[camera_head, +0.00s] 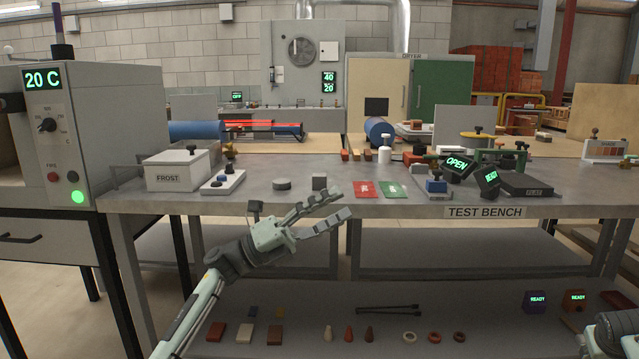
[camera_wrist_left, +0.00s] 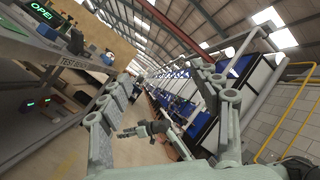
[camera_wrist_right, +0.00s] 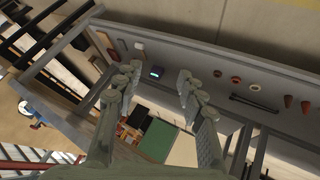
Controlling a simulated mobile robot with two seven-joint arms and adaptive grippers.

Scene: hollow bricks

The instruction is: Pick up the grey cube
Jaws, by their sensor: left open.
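The grey cube (camera_head: 319,183) stands on the test bench top (camera_head: 420,206), near its front edge, in the head view. A flat dark grey disc (camera_head: 282,184) lies to its left. My left gripper (camera_head: 340,205) is open and empty, in front of the bench edge and just below the cube in the picture. Its fingers point right, and no contact with the cube shows. In the left wrist view the cube is not seen between the spread fingers (camera_wrist_left: 165,88). My right gripper (camera_wrist_right: 157,85) is open and empty in the right wrist view, with the lower shelf beyond it.
The white FROST box (camera_head: 180,170) and a small valve block (camera_head: 222,182) stand left on the bench. Red (camera_head: 366,189) and green (camera_head: 394,189) cards lie right of the cube. Several small parts lie on the lower shelf (camera_head: 400,300). The oven (camera_head: 50,130) stands left.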

